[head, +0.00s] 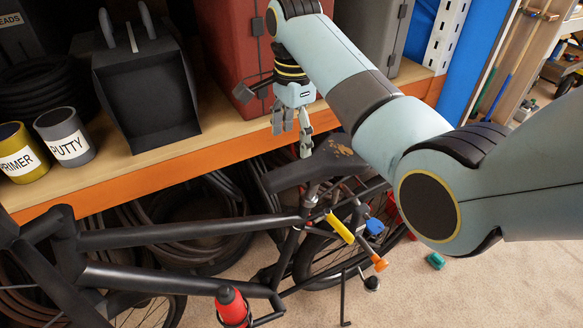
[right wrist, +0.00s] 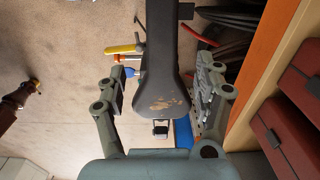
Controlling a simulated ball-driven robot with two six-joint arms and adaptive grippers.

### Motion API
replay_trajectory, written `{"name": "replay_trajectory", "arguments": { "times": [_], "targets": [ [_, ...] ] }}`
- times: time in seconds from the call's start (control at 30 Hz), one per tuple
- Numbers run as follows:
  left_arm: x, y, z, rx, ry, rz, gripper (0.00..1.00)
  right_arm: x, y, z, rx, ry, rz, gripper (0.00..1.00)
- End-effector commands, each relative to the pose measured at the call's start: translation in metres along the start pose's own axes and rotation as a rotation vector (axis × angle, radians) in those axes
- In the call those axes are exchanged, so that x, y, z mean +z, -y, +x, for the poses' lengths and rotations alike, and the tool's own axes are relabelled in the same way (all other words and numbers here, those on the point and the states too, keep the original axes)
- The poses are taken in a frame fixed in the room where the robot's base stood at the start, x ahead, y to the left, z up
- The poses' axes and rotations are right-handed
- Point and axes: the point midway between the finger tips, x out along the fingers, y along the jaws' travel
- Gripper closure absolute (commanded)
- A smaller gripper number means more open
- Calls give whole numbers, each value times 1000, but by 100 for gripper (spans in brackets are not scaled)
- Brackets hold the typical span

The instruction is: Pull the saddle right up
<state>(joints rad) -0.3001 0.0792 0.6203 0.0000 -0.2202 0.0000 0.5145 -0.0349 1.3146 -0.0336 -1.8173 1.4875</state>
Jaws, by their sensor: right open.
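The dark saddle (head: 322,165) with worn tan patches sits low on its seat post (head: 312,192) on the black bicycle (head: 190,233). My right gripper (head: 293,139) is above the saddle's nose side in the head view, fingers pointing down. In the right wrist view the saddle (right wrist: 161,88) shows between the two spread fingers of the open gripper (right wrist: 163,90), with a gap on each side. I cannot tell how far above it the fingertips are. My right arm hides part of the bicycle's rear. My left gripper is not in view.
An orange-edged shelf (head: 160,172) runs close behind the saddle, holding a red cabinet (head: 233,45), a black scoop (head: 148,90) and tins. A yellow-handled tool (head: 340,228) and an orange-tipped one (head: 380,264) are by the seat post. A red bottle (head: 232,307) is on the frame.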

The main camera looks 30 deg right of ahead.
Motion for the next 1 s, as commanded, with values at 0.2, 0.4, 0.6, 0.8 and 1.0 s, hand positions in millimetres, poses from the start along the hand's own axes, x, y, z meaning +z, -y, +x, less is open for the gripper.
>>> {"name": "replay_trajectory", "arguments": {
  "times": [0.2, 0.4, 0.6, 0.8, 1.0],
  "targets": [
    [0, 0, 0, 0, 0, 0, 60, 2, 4, 12, 14, 3, 36, 31],
    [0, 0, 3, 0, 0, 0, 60, 2, 3, 53, 13, 3, 34, 31],
    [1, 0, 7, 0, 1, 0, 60, 2, 3, 87, 11, 3, 34, 31],
    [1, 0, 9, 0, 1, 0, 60, 2, 4, 101, 8, 3, 33, 31],
    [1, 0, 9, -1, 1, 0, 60, 2, 4, 102, 8, 3, 33, 31]
  ]
}}
